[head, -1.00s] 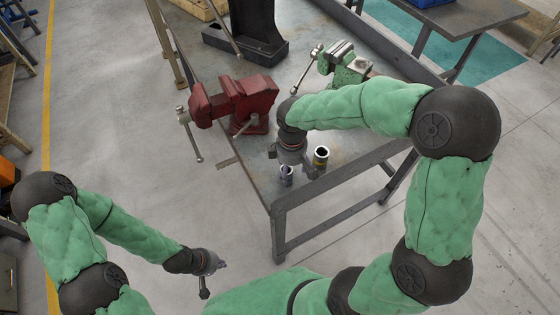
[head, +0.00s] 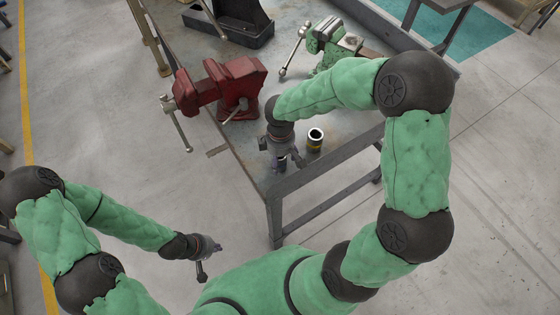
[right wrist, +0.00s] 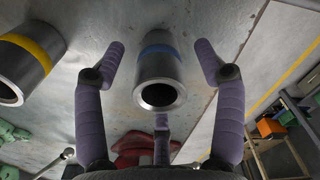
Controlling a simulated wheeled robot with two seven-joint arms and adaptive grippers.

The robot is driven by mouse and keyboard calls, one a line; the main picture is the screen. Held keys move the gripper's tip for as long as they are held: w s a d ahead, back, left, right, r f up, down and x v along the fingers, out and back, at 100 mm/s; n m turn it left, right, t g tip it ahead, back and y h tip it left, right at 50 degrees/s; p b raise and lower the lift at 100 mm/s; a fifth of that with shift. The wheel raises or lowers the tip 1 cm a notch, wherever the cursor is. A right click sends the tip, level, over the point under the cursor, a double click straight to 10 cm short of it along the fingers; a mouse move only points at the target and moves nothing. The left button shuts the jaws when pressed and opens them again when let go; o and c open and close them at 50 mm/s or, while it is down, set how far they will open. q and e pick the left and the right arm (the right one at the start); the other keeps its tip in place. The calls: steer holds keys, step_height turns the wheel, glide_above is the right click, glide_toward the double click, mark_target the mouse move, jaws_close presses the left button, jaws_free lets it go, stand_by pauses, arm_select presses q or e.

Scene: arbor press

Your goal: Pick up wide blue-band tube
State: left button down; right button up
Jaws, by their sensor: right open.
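The blue-band tube (right wrist: 159,70) is a grey metal cylinder with an open bore, standing on the workbench. In the right wrist view it lies between the spread fingers of my right gripper (right wrist: 160,48), with gaps on both sides. In the head view my right gripper (head: 283,157) is over this tube and hides most of it. My right gripper is open. My left gripper (head: 214,250) is in front of the bench, away from the tubes; its finger state is too small to tell.
A yellow-band tube (head: 315,138) stands close by; it also shows in the right wrist view (right wrist: 27,64). The workbench (head: 240,150) carries a red vise (head: 222,85), a green vise (head: 328,42) and a dark press base (head: 240,25). The bench's front edge is near the tubes.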

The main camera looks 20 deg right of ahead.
mark_target(280, 162)
step_height(280, 162, down, 3)
steer(key=shift+b, duration=0.35)
steer(key=shift+r, duration=0.1)
jaws_close()
steer(key=shift+w+r, duration=0.1)
